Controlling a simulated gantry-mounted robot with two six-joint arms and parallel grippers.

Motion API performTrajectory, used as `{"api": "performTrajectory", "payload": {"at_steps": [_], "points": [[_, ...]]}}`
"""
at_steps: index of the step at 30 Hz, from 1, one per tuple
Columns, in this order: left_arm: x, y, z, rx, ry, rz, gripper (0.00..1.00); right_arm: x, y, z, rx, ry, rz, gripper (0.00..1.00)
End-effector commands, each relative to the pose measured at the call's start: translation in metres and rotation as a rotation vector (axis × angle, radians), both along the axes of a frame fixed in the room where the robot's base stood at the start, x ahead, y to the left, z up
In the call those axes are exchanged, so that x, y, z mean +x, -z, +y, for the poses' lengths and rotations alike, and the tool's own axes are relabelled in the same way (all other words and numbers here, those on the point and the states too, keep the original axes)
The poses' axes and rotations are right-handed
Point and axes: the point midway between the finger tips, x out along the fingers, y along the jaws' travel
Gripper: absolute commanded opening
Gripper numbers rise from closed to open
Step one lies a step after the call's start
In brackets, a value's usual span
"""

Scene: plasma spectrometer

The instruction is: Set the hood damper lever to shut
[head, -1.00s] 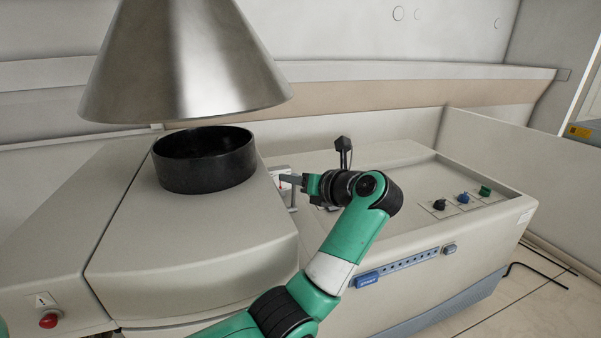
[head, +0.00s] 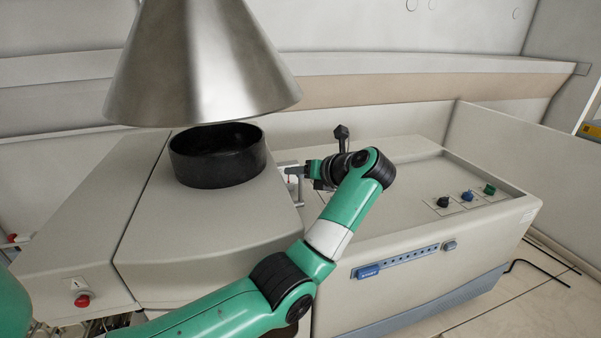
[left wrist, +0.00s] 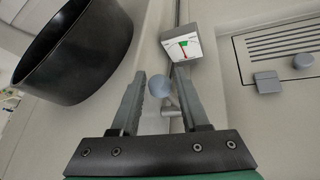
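A small lever with a grey ball knob (left wrist: 163,87) on a short light stem shows in the left wrist view. It sits between the two fingers of my left gripper (left wrist: 160,78), with a gap visible on the right of the knob. The fingers are spread. In the head view my left gripper (head: 292,171) reaches in beside the black collar, and the knob cannot be made out there. A small indicator (left wrist: 183,47) with green and red marks stands just beyond the fingertips. I cannot read its lettering. My right gripper is not in view.
A metal cone hood (head: 200,65) hangs above the black round collar (head: 217,157), left of my gripper. The collar also shows close to the left finger in the wrist view (left wrist: 80,50). A grey round knob (left wrist: 303,62) and vent slots lie to the right.

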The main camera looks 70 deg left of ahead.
Motion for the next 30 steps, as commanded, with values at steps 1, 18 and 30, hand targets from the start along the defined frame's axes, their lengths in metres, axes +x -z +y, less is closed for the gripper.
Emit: {"api": "performTrajectory", "payload": {"at_steps": [1, 18, 30], "points": [[0.0, 0.0, 0.0, 0.0, 0.0, 0.0, 0.45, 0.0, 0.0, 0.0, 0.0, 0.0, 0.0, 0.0], [0.019, -0.029, -0.06, 0.0, 0.005, -0.001, 0.45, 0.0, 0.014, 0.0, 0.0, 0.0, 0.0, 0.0], [0.03, -0.051, -0.1, 0.0, 0.0, 0.0, 0.45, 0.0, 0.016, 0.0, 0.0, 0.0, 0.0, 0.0]]}}
